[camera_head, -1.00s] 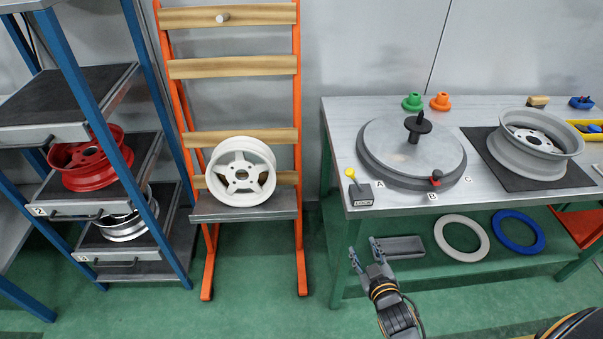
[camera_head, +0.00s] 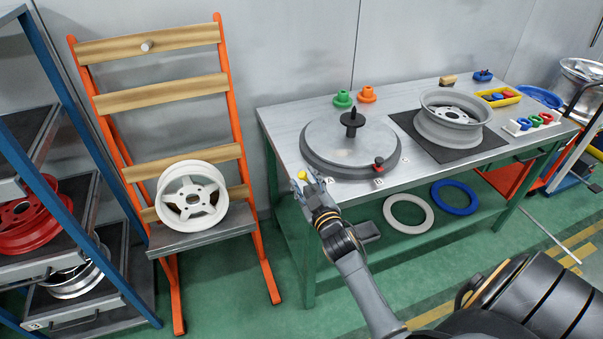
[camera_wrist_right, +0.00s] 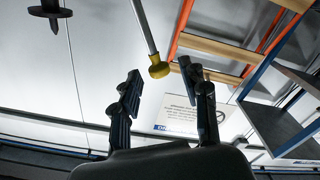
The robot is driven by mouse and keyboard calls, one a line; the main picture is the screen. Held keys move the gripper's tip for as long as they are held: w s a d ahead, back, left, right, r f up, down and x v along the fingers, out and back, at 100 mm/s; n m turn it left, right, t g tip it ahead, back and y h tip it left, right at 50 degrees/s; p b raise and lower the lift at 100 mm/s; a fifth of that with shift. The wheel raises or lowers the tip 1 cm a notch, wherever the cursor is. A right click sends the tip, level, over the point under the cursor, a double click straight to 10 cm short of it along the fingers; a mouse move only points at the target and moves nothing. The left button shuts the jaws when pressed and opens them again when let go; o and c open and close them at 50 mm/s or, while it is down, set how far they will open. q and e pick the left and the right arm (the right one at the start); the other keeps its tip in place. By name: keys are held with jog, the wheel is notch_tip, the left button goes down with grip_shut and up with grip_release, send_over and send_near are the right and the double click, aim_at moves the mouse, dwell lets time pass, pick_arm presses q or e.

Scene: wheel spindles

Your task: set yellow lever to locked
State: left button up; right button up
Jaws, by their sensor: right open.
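The yellow lever's round yellow knob (camera_head: 302,175) shows at the front left corner of the workbench in the head view, right by my right gripper (camera_head: 311,181). My gripper and arm hide the lever's base and label there. In the right wrist view, the yellow knob (camera_wrist_right: 159,70) and its grey rod appear between the two open fingertips of the right gripper (camera_wrist_right: 160,82), with a gap on both sides. The right gripper is open and holds nothing. My left gripper is not in view.
A round turntable (camera_head: 338,145) with a black spindle and a small red knob stands just right of the lever. A grey wheel (camera_head: 448,120) lies on a black mat further right. An orange stand (camera_head: 160,91) holds a white wheel to the left, with floor between it and the bench.

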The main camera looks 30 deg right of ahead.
jog(key=shift+x, duration=1.45)
jog(key=shift+c, duration=0.5)
grip_shut()
